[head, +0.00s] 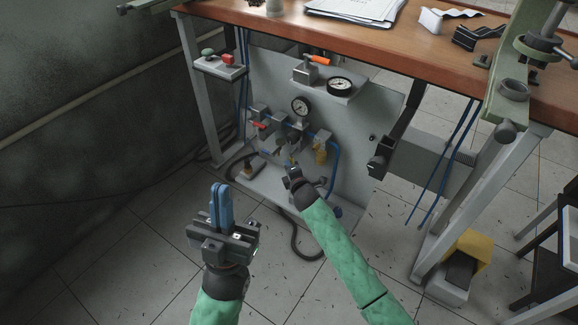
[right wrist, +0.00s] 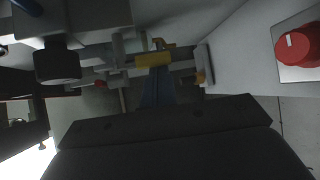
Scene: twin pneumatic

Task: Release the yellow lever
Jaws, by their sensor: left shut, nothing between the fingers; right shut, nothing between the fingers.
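The yellow lever (right wrist: 153,60) shows in the right wrist view, just beyond the blue fingertips of my right gripper (right wrist: 155,72). The fingers are shut and empty, with their tips at or very near the lever; I cannot tell whether they touch it. In the head view my right gripper (head: 291,165) reaches low to the front of the grey pneumatic panel (head: 352,150), and the lever is too small and covered to make out clearly. My left gripper (head: 221,205) has its blue fingers shut, pointing up, empty and well away from the panel.
A red knob (right wrist: 298,44) shows at the right wrist view's edge. The wooden bench (head: 430,62) overhangs the panel. Floor near my left gripper is clear.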

